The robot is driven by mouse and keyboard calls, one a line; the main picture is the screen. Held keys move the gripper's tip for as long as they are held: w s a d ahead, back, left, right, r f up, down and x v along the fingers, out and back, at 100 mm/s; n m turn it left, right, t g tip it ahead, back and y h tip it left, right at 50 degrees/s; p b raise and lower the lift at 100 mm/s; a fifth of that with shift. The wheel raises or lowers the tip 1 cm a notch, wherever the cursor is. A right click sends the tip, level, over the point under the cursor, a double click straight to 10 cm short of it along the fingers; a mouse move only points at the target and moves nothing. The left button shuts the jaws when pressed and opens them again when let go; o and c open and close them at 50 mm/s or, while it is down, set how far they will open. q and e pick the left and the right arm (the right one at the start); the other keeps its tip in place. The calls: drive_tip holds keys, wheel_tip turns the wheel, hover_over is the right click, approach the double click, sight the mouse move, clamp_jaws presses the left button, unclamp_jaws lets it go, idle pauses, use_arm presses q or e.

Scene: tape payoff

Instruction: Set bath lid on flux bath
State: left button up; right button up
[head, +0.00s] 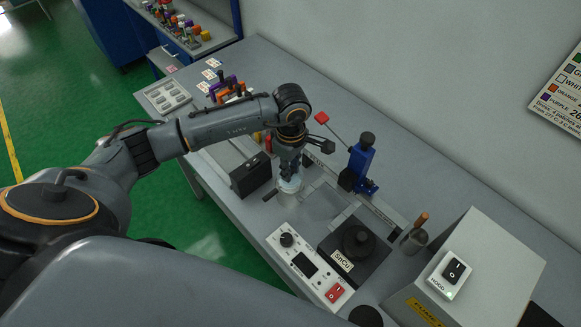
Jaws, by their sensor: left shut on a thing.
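My left gripper (290,170) reaches down over the bench with its jaws shut on what looks like the bath lid (290,184), a small pale disc mostly hidden by the fingers. Directly below it is a whitish round cup (289,198), which looks like the flux bath. The lid is over the cup's mouth; I cannot tell whether it touches the rim. My right gripper is not in view.
A black box (250,175) stands close left of the cup. A blue lever device (361,165) stands to the right. In front are a white control unit (306,265) and a black SnCu pot (357,243). A hood box (470,265) stands at right.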

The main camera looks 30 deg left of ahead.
use_arm(q)
drive_tip(key=shift+b, duration=0.35)
idle(0.4)
drive_tip(key=shift+f+b, duration=0.4)
idle(0.4)
drive_tip(key=o, duration=1.6)
drive_tip(key=shift+r, duration=0.1)
drive_tip(key=shift+r+p, duration=1.65)
drive_tip(key=shift+r, duration=1.85)
drive_tip(key=shift+f, duration=0.1)
